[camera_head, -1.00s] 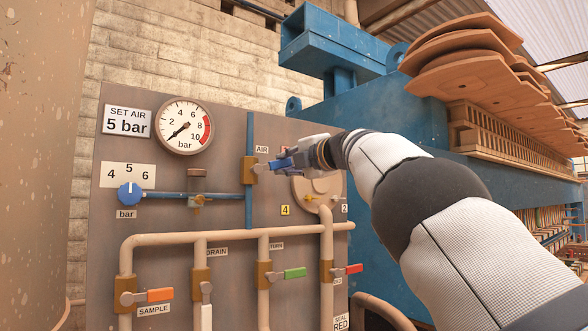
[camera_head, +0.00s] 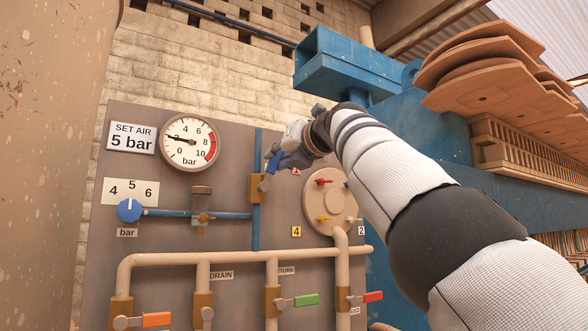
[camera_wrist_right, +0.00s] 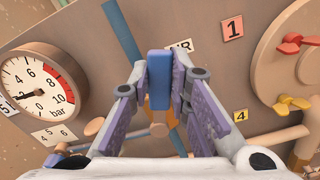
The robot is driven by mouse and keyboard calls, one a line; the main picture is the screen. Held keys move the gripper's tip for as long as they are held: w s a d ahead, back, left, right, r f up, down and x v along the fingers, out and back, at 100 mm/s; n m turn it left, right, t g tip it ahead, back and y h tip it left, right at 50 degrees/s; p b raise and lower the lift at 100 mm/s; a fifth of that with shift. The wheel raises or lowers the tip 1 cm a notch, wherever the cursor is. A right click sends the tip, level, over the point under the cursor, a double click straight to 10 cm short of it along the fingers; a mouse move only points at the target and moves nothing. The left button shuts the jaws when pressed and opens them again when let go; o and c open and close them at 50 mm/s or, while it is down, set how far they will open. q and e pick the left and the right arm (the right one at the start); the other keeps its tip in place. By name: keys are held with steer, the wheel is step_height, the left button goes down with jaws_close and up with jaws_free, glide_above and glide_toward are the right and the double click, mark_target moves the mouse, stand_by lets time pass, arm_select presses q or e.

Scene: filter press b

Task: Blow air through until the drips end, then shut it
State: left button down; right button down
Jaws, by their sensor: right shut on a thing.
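My right gripper (camera_head: 285,158) is shut on this lever. In the right wrist view the blue handle (camera_wrist_right: 159,80) sits between the two finger pads. The pressure gauge (camera_head: 190,142) has its needle pointing left, near 2 bar. The blue regulator knob (camera_head: 129,210) points up toward 5. My left gripper is not in view. No drips can be made out.
Below are beige pipes (camera_head: 235,258) with an orange-handled sample valve (camera_head: 155,320), a green-handled valve (camera_head: 305,300) and a red-handled valve (camera_head: 372,297). A round beige plate (camera_head: 330,205) with red and yellow taps lies right of the air valve. The blue press frame (camera_head: 410,150) stands beyond.

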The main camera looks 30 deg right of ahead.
steer(key=shift+s+a+r+n+p, duration=0.15)
steer(key=shift+a+n, duration=0.35)
steer(key=shift+n, duration=0.25)
steer(key=shift+w+a+r+n+p, duration=0.15)
steer(key=shift+a+n, duration=0.3)
steer(key=shift+n, duration=0.3)
steer(key=shift+f, duration=0.1)
steer(key=c, duration=1.5)
jaws_free()
steer(key=shift+s, duration=0.1)
steer(key=shift+s+d, duration=0.15)
steer(key=shift+s, duration=1.7)
steer(key=shift+s+d, duration=0.1)
steer(key=shift+s, duration=1.75)
